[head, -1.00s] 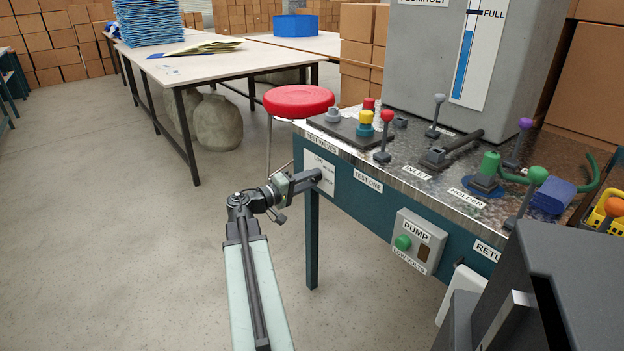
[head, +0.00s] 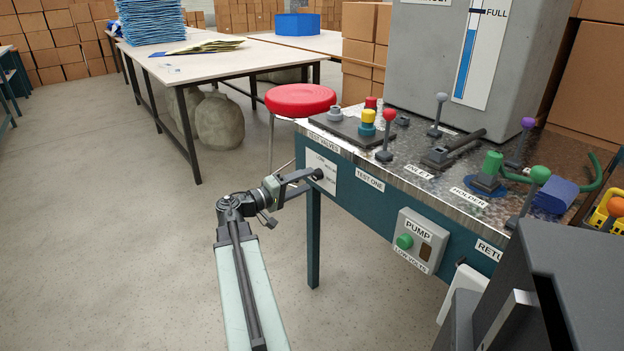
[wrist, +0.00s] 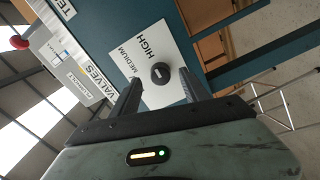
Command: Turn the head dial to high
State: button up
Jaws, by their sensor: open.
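The head dial (wrist: 161,73) is a small round black knob with a short white mark. It sits on a white label plate (wrist: 182,57) that reads MEDIUM and HIGH in the wrist view. I cannot tell which word its mark points to. In the head view the plate (head: 327,184) is on the bench's teal front, at its left end, and the dial (head: 318,174) shows as a dark spot. My gripper (wrist: 159,77) is open, its fingers on either side of the dial in the wrist picture, tips close to the plate. I see no clear contact.
The metal bench top (head: 405,172) above carries several levers and buttons. A pump switch box (head: 417,240) sticks out of the front to the right. A red stool (head: 300,99) stands behind the bench's left end. The floor to the left is clear.

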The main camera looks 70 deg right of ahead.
jog(key=v, duration=0.4)
jog(key=shift+w+a, duration=0.1)
jog(key=shift+a, duration=0.15)
